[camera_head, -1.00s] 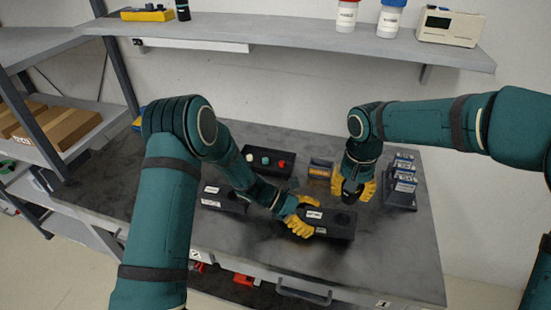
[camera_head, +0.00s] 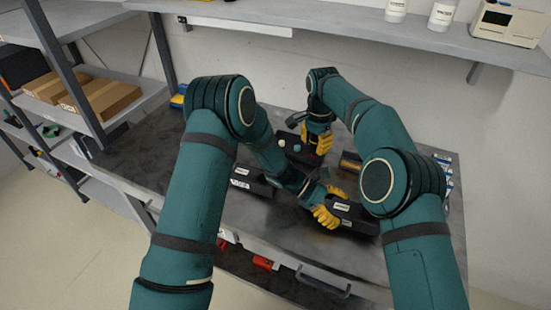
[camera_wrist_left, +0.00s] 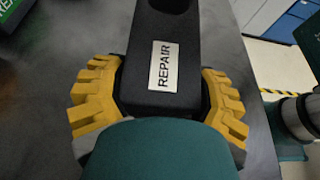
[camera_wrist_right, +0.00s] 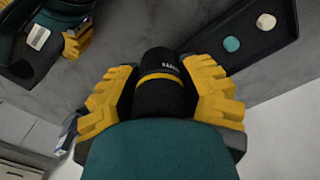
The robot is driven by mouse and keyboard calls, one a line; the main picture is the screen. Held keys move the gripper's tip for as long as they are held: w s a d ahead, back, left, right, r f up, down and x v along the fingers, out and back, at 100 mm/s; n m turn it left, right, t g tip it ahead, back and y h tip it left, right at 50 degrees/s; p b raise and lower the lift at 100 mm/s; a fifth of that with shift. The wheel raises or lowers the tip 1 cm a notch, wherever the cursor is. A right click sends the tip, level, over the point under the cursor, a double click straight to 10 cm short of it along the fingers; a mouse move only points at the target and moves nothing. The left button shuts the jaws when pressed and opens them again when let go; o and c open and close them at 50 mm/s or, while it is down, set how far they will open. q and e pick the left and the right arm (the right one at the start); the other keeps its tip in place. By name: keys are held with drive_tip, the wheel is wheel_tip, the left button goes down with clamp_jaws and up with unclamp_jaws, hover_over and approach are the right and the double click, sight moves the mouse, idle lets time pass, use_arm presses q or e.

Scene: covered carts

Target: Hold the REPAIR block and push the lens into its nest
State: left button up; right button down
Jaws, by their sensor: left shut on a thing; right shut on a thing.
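The REPAIR block (camera_head: 352,217) is a long black block lying on the dark bench. Its white label (camera_wrist_left: 161,66) reads REPAIR in the left wrist view, and a round recess (camera_wrist_left: 171,4) shows at its far end. My left gripper (camera_head: 331,205) is shut across the block's near end, one yellow finger on each side. My right gripper (camera_head: 317,140) is above or beside the black tray. In the right wrist view it is shut on a black cylinder with a yellow band (camera_wrist_right: 158,96), apparently the lens.
The black tray (camera_wrist_right: 275,45) holds a white and a teal piece. Another labelled black block (camera_head: 252,184) lies left of the REPAIR block. A small orange-marked box (camera_head: 350,162) and blue boxes (camera_head: 447,170) are partly behind my right arm. A shelf (camera_head: 340,27) overhangs the back.

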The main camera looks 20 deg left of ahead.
sight(306, 167)
drive_tip(key=shift+a+f+m, duration=0.25)
drive_tip(key=shift+a+m, duration=0.05)
drive_tip(key=shift+a, duration=0.5)
drive_tip(key=shift+a+f, duration=0.15)
drive_tip(key=shift+f, duration=0.2)
wheel_tip(306, 167, down, 9)
drive_tip(key=shift+f, duration=0.2)
drive_tip(key=c, duration=0.5)
unclamp_jaws()
drive_tip(key=shift+f, duration=0.15)
